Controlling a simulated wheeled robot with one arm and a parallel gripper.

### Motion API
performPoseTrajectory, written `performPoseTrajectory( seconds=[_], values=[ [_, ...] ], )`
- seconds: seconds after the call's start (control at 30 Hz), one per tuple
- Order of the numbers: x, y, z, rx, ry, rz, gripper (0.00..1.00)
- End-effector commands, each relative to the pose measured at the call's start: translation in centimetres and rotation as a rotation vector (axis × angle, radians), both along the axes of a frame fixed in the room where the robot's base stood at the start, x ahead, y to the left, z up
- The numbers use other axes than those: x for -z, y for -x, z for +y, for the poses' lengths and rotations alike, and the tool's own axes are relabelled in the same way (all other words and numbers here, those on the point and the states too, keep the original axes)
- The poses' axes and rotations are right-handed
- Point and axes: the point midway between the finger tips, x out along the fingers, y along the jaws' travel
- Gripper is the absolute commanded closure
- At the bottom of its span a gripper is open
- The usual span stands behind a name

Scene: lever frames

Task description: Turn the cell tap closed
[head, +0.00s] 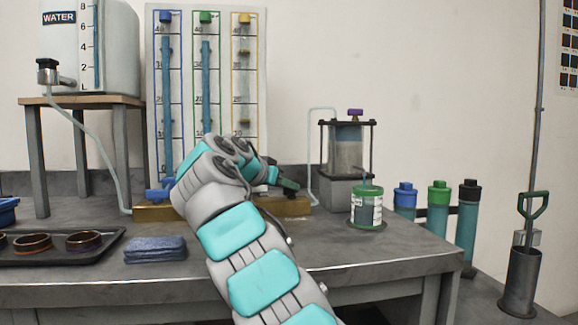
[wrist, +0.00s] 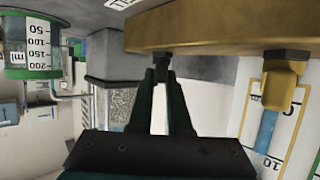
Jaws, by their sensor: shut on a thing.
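A brass manifold (head: 285,207) lies on the bench below the tube board; in the wrist view it (wrist: 215,28) crosses the top. My gripper (head: 288,184) is at its right end. In the wrist view my gripper (wrist: 160,76) has its tips close together on a dark tap fitting (wrist: 161,60) under the manifold edge. The tips hide most of this tap, so its handle angle is unclear. No label shows whether it is the cell tap. The clear cell (head: 347,145) stands to the right, with a purple knob (head: 355,113) on top, apart from my gripper.
A yellow tap (wrist: 283,82) sits beside the gripped one. A blue tap (head: 158,190) is at the manifold's left end. A green-banded beaker (head: 367,205) stands near the cell. Capped cylinders (head: 437,208) stand at right. A folded blue cloth (head: 155,250) and a dark tray (head: 65,258) lie front left.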

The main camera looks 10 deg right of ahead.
Motion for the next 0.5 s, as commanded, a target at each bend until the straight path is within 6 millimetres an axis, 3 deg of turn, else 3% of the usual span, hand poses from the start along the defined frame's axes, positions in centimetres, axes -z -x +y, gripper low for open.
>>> performPoseTrajectory(
  seconds=[0.03,0.5],
  values=[
    [-0.74,-0.19,0.15,0.027,0.0,0.005,1.0],
    [-0.34,-0.3,0.32,0.211,0.001,-0.001,1.0]
  ],
)
